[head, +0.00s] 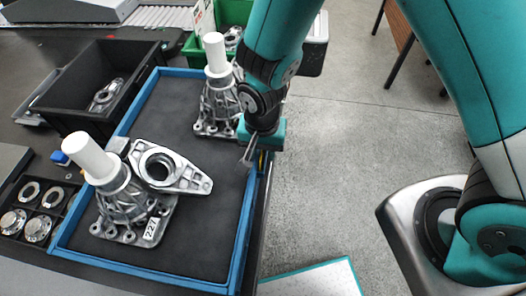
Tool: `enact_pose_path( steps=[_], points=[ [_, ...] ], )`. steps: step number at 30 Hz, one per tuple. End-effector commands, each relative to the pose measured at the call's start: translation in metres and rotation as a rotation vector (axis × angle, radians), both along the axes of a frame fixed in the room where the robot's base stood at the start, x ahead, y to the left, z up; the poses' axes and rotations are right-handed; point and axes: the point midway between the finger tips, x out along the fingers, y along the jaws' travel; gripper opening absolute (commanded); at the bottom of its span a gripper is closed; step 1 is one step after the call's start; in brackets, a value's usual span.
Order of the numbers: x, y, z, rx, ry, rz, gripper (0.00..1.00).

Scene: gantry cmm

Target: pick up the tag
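A small white tag (150,228) with dark digits, seemingly 227, is at the lower front of the near metal housing (122,205). I cannot tell whether it is fixed to the housing or leans on it. My gripper (247,157) points down over the right rim of the blue-edged tray (235,255), to the right of and farther back than the tag. The gap between its fingers is too small to make out. Nothing shows clearly in it.
A second housing (215,105) with a white cylinder stands at the tray's back, close to my arm. A flat metal bracket (175,170) lies beside the near housing. A black bin (95,75) and ring compartments (40,205) are left. The tray's right front is bare.

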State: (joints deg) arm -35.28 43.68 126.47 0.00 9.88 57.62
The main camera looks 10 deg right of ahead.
Motion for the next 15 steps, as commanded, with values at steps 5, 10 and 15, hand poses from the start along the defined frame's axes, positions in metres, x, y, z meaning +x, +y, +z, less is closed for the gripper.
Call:
enact_pose_path(
  steps=[5,10,15],
  points=[
    [0.0002,0.0002,-0.0024,0.001,-0.001,0.001,0.35],
    [0.0002,0.0002,-0.0023,0.001,-0.001,0.001,0.14],
    [0.0001,0.0002,-0.0022,0.001,0.000,0.001,0.00]
  ],
)
